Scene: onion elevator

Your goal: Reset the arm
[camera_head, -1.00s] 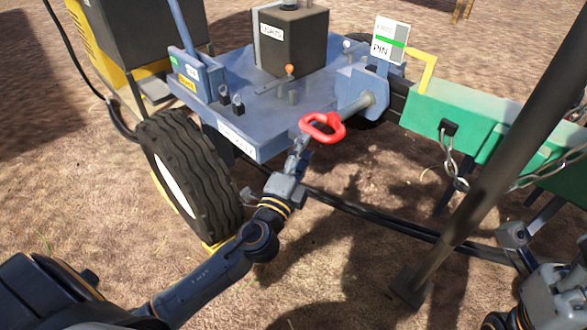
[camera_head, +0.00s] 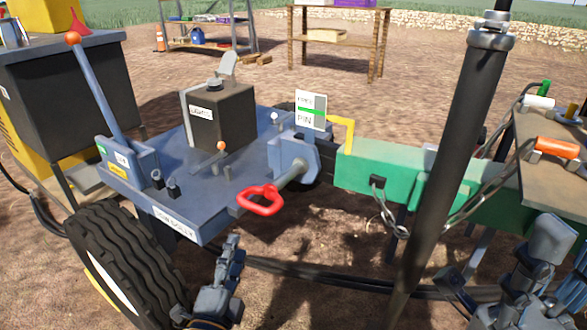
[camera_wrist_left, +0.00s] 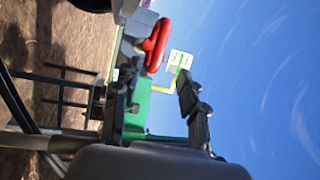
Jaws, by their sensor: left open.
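My left gripper (camera_head: 232,250) comes up from the bottom edge in the head view. It is open and empty, below and apart from the red ring handle (camera_head: 260,199) of the blue tow dolly (camera_head: 225,195). In the left wrist view its two dark fingers (camera_wrist_left: 160,95) stand apart. The red handle (camera_wrist_left: 157,48) shows beyond them there, not between them. My right gripper (camera_head: 510,275) is at the lower right, partly cut off, and its jaw state is unclear.
A green beam (camera_head: 350,172) with a chain runs right from the dolly. A dark upright post (camera_head: 455,130) stands in front of it. A black tyre (camera_head: 125,260) is at the lower left. A wooden top (camera_head: 540,160) with an orange-handled item is at the right.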

